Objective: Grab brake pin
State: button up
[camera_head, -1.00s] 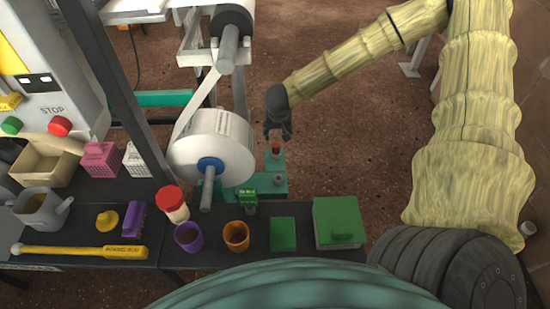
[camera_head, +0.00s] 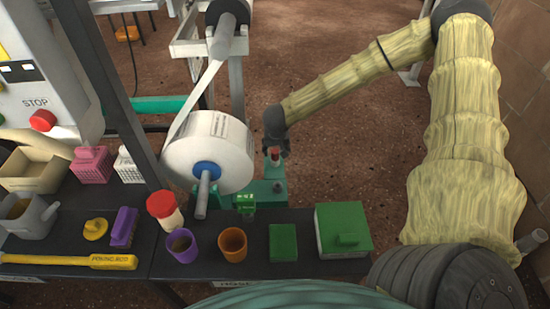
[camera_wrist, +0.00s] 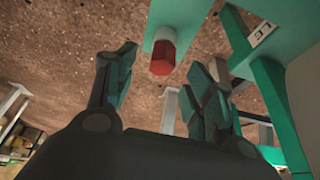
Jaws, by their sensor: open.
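The brake pin appears to be the small red-topped pin (camera_head: 274,153) on the green machine frame (camera_head: 268,187), right of the paper roll. In the wrist view its red end (camera_wrist: 163,57) shows below a teal block, in the gap between the fingers and beyond their tips. My gripper (camera_head: 275,152) is at the pin in the head view. In the wrist view my gripper (camera_wrist: 160,75) has its fingers spread on either side with nothing held between them. I cannot tell whether a finger touches the pin.
A white paper roll (camera_head: 225,150) on its spindle stands just left of my gripper. The black table (camera_head: 300,215) in front holds a green box (camera_head: 343,230), an orange cup (camera_head: 232,243), a purple cup (camera_head: 181,245) and a red-capped bottle (camera_head: 165,209). Open floor lies right of the gripper.

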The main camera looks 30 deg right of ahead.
aim_at(275, 152)
jog(key=b+x, duration=0.3)
jog(key=x, duration=0.2)
jog(key=shift+w, duration=0.1)
jog(key=shift+r, duration=0.1)
jog(key=c, duration=1.1)
